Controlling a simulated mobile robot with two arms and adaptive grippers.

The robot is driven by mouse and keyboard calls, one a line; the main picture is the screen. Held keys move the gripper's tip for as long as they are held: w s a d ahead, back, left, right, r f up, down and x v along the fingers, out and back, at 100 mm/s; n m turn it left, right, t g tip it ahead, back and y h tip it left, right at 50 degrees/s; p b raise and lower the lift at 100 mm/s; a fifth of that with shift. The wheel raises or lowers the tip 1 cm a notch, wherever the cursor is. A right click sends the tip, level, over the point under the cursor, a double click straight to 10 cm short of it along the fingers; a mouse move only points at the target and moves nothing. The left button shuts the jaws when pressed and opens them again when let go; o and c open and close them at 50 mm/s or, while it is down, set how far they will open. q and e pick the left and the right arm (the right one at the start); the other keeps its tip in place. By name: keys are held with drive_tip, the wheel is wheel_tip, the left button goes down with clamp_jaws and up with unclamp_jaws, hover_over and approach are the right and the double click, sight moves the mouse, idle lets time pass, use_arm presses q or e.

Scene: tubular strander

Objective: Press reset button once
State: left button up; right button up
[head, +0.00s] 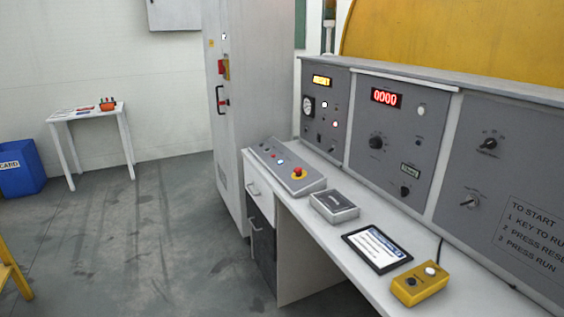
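No button can be read as the reset button at this size. A grey sloped button box (285,168) sits at the far end of the desk, with a red mushroom button on yellow (298,173), a blue button (279,161) and other small buttons. A yellow box (420,284) at the near end of the desk has a white button (431,271) and a black button (411,282). The upright panel (400,130) carries a red display reading 0000 (386,97), an amber display (321,81), knobs and small lamps or buttons. Neither of my grippers is in view.
The white desk (335,245) also holds a tablet (377,249) and a small grey box (334,206). Partly cut-off panel text (535,230) lists start steps. A tall grey cabinet (255,80) stands behind.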

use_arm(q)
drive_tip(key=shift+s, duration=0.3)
